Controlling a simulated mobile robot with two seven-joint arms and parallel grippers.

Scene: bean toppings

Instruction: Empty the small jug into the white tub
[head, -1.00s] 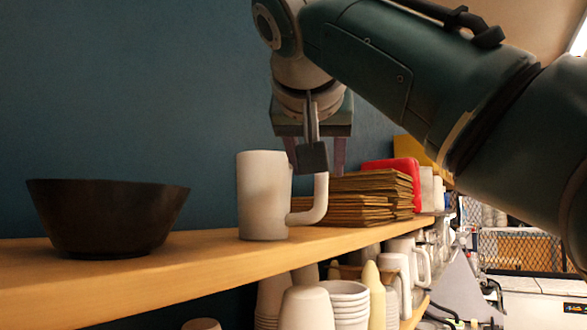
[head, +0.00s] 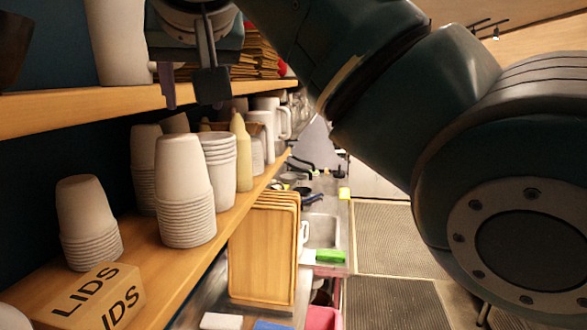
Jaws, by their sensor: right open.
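A plain white vessel (head: 122,40), most likely the small jug, stands upright on the upper shelf at the top left. Its top is cut off by the frame and its handle is mostly hidden by my gripper. My right gripper (head: 190,88) is open, pointing down, just right of the vessel at its handle side. Whether it touches the handle I cannot tell. I cannot pick out the white tub for sure. My left gripper is not in view.
A dark bowl (head: 12,45) stands at the left end of the upper shelf (head: 80,112). Stacked white cups (head: 185,190), a pale bottle (head: 240,152) and a LIDS box (head: 95,297) fill the lower shelf.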

